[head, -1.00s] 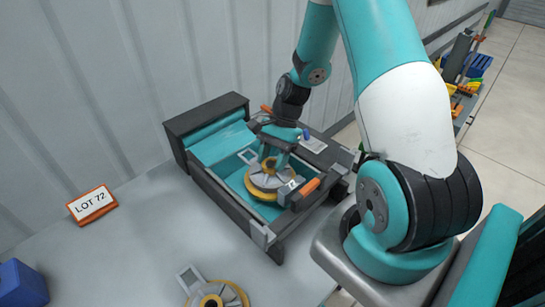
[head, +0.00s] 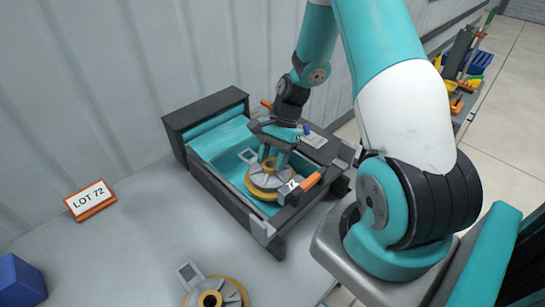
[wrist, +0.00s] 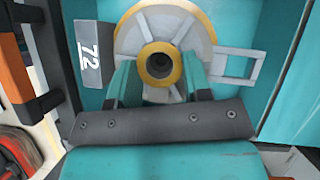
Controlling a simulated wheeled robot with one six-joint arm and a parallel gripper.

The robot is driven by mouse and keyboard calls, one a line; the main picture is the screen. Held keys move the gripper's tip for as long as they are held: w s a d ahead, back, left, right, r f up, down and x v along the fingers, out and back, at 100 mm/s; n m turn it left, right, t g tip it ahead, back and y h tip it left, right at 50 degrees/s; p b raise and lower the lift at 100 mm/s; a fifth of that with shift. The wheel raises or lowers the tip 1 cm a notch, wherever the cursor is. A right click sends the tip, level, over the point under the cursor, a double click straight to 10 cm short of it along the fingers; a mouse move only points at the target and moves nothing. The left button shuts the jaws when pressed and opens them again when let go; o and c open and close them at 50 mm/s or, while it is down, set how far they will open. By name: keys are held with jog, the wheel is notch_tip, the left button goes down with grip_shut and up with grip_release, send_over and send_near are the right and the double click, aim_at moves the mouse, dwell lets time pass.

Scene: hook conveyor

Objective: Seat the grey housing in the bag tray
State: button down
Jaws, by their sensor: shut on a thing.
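The grey housing (head: 267,181), a round grey disc with a yellow rim, a yellow hub and a rectangular loop handle, is inside the teal-lined bag tray (head: 225,197). My gripper (head: 274,164) points down into the tray. In the wrist view its two teal fingers (wrist: 162,76) are on either side of the hub of the housing (wrist: 137,42), shut on it. The loop handle points right there. The housing looks level, close to the tray floor; its underside is hidden, so I cannot tell whether it touches.
A block marked 72 (wrist: 90,57) stands beside the housing in the tray. An orange handle (head: 305,187) is on the tray's near right edge. A similar housing (head: 213,293) lies on the table in front. A LOT 72 sign (head: 90,200) and a blue bin (head: 20,282) stand left.

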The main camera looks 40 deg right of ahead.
jog(key=shift+f+b, duration=1)
jog(key=shift+f, duration=0.8)
jog(key=shift+c, duration=2.4)
grip_release()
jog(key=shift+r, duration=0.1)
